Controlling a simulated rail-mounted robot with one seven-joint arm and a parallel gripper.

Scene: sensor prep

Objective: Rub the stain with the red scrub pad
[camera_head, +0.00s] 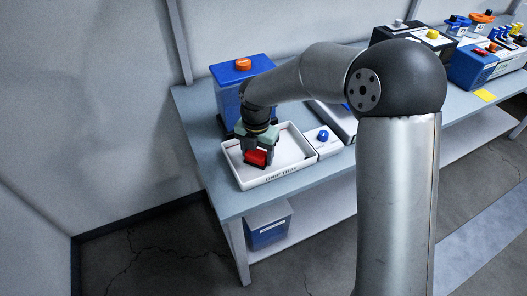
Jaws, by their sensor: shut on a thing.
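My gripper (254,153) points down over the white drip tray (272,179) at the left end of the bench. It is shut on the red scrub pad (257,157), which shows between its fingers. The pad is over the tray's left part; I cannot tell whether it touches the tray floor. I cannot make out a stain; the gripper and arm hide part of the tray.
A blue container with an orange cap (229,97) stands just behind the tray. A white box with a blue knob (323,138) stands right of the tray. Several dark and blue units stand farther right. A blue-labelled bin (268,229) sits on the lower shelf.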

